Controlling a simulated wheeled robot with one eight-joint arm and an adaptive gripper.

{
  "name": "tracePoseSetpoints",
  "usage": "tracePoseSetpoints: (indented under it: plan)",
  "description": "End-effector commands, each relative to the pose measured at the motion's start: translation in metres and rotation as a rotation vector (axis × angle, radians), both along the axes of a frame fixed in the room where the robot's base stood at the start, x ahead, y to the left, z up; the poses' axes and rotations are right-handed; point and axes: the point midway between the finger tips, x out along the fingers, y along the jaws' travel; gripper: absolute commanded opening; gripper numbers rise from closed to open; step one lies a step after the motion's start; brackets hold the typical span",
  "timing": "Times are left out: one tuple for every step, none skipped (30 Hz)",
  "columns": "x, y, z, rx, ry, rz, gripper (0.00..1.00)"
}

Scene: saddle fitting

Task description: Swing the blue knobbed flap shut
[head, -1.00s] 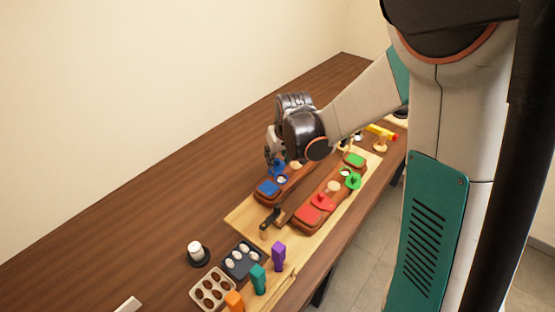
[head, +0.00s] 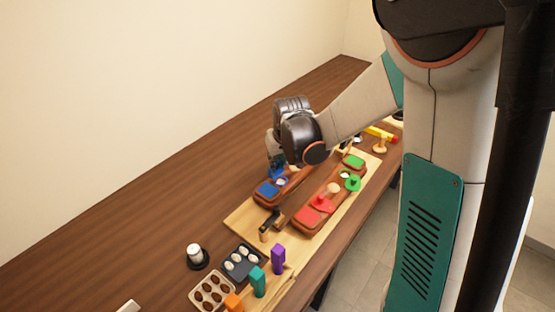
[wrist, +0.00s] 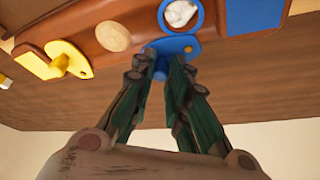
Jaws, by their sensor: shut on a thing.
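The blue flap (wrist: 186,46) is a small flat plate with a round knob, in the upper middle of the wrist view. It lies beside the blue ring (wrist: 166,20), which is uncovered and shows a white lump (wrist: 180,13) inside. My gripper (wrist: 163,63) reaches the flap with its two green fingers on either side of the blue knob, shut on it. In the head view, my gripper (head: 276,161) is at the far wooden block, and the blue flap (head: 278,173) shows only partly beneath it.
A yellow flap (wrist: 66,57) and a pale wooden disc (wrist: 113,36) sit on the same block. A nearer block carries a red flap (head: 322,204) and a green flap (head: 353,184). A black-handled tool (head: 269,223) lies at the board's near end. The table behind is clear.

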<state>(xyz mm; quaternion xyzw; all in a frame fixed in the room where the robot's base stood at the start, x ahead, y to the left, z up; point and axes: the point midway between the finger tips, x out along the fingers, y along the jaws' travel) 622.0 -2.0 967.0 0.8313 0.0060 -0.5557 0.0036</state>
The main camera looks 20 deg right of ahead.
Motion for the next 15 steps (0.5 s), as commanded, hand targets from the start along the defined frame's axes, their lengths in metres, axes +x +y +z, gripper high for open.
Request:
tracePoseSetpoints:
  plan:
    - [-0.0006, -0.0001, 0.0000, -0.001, 0.000, -0.020, 0.00]
    - [-0.0010, -0.0003, -0.0001, -0.001, 0.000, -0.036, 0.00]
    - [-0.0016, -0.0003, -0.0001, 0.000, 0.000, -0.060, 0.00]
    - [-0.0020, -0.0006, -0.0001, -0.001, 0.000, -0.078, 0.00]
    - [-0.0026, -0.0008, -0.0001, -0.002, 0.000, -0.099, 0.00]
    - [-0.0033, -0.0009, -0.0002, 0.000, -0.001, -0.130, 0.00]
    - [-0.0038, -0.0015, -0.0001, -0.002, -0.001, -0.155, 0.00]
    - [-0.0045, -0.0018, -0.0001, -0.001, -0.001, -0.180, 0.00]
    - [-0.0053, -0.0024, 0.0000, -0.001, -0.001, -0.217, 0.00]
    - [-0.0060, -0.0028, -0.0001, -0.002, -0.001, -0.244, 0.00]
    - [-0.0067, -0.0028, -0.0001, -0.001, -0.001, -0.272, 0.00]
    - [-0.0078, -0.0031, -0.0001, -0.002, 0.000, -0.310, 0.00]
    - [-0.0087, -0.0032, -0.0001, 0.000, 0.000, -0.339, 0.00]
    - [-0.0094, -0.0037, -0.0001, -0.002, 0.000, -0.368, 0.00]
    - [-0.0103, -0.0039, -0.0001, -0.001, -0.001, -0.405, 0.00]
